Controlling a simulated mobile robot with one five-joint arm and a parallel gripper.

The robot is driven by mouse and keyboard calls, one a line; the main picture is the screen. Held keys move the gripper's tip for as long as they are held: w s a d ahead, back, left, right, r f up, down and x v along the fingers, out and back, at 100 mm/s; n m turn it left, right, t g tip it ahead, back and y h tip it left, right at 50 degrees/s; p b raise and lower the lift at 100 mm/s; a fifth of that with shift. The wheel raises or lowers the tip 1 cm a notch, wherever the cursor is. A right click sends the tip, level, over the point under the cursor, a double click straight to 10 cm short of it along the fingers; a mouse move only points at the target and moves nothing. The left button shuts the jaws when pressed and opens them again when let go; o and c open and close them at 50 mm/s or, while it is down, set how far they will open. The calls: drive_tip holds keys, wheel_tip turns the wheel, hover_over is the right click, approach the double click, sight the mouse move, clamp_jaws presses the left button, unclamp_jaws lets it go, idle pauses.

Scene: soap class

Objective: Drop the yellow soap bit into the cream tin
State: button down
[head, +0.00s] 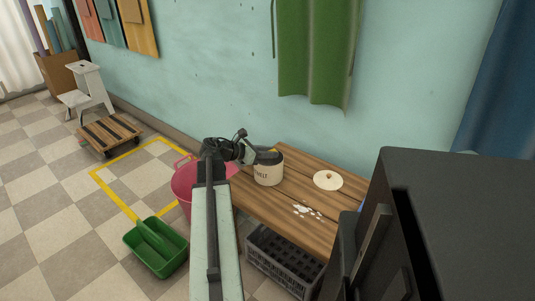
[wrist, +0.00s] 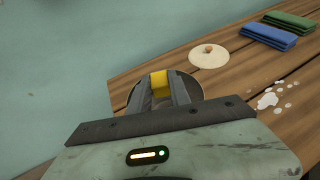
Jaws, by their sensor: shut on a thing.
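The cream tin (head: 268,174) stands upright and open on the wooden bench, with dark lettering on its side. My gripper (head: 270,156) is at the tin's mouth in the head view. In the wrist view my gripper (wrist: 159,88) has its two dark fingers closed on the yellow soap bit (wrist: 159,79). The soap bit is over the round mouth of the tin (wrist: 194,86), whose lower part is hidden by my gripper. I cannot tell exactly how high the soap is relative to the rim.
A cream disc-shaped lid (head: 328,180) lies on the bench (head: 250,200), right of the tin. White flakes (head: 307,211) lie in front of it. Blue (wrist: 268,37) and green (wrist: 288,21) folded pieces lie farther right. A pink tub (head: 187,184) stands left of the bench.

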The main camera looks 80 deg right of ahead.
drive_tip(key=shift+r, duration=0.1)
drive_tip(key=c, duration=1.1)
unclamp_jaws()
drive_tip(key=p+v, duration=0.3)
drive_tip(key=v, duration=0.4)
drive_tip(key=shift+w+a+r, duration=0.1)
drive_tip(key=shift+w+a, duration=0.15)
drive_tip(key=shift+a, duration=0.05)
